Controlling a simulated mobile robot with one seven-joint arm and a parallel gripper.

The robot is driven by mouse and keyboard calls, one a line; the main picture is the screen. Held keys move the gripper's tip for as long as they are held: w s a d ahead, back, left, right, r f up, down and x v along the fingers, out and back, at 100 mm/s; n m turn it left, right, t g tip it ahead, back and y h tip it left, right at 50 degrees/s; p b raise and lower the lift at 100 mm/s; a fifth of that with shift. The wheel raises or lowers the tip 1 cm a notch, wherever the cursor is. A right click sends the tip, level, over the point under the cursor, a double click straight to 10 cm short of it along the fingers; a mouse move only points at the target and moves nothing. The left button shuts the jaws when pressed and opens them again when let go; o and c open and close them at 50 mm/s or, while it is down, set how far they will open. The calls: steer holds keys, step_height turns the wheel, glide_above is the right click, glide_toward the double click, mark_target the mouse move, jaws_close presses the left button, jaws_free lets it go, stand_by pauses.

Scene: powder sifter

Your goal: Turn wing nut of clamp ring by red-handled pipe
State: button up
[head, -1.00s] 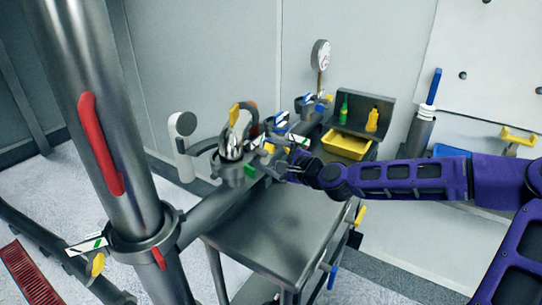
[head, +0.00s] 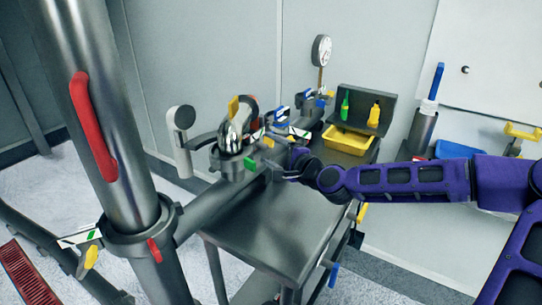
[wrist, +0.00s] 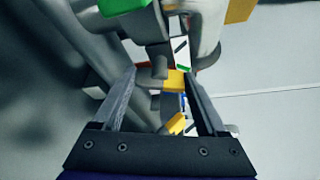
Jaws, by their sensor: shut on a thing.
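The tall steel pipe (head: 118,195) with a red handle (head: 92,127) stands at left in the head view. A clamp ring (head: 140,243) circles its lower part, with a yellow wing nut (head: 92,257) at its left side. My gripper (head: 280,154) is away to the right, by the steel fittings on the branch pipe. In the wrist view, my gripper (wrist: 160,78) has its fingers on either side of a small yellow piece (wrist: 177,79). It appears shut on this piece, which looks like a wing nut, but the contact is partly hidden.
A metal cart (head: 270,228) stands below my gripper. A yellow tray (head: 347,141) with bottles behind it is at the back right. A round gauge (head: 321,50) rises behind the fittings. A red grate (head: 22,270) lies at lower left.

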steer(key=n+t+b, duration=0.1)
steer(key=n+b, duration=0.1)
steer(key=f+n+b, duration=0.1)
steer(key=n+b, duration=0.1)
steer(key=n, duration=0.1)
steer(key=shift+t+y+b, duration=0.4)
steer(key=n+y, duration=0.1)
steer(key=n, duration=0.2)
steer(key=shift+r+n+t+b, duration=0.1)
steer(key=shift+n+t+b, duration=0.2)
steer(key=shift+t+b, duration=0.1)
steer(key=shift+w+d+n+y, duration=0.1)
steer(key=shift+n+y, duration=0.8)
steer(key=shift+n, duration=0.9)
steer(key=o, duration=1.3)
steer(key=v, duration=1.7)
steer(key=shift+d+f+p, duration=0.15)
steer(key=shift+f+p, duration=0.05)
steer(key=shift+p, duration=0.2)
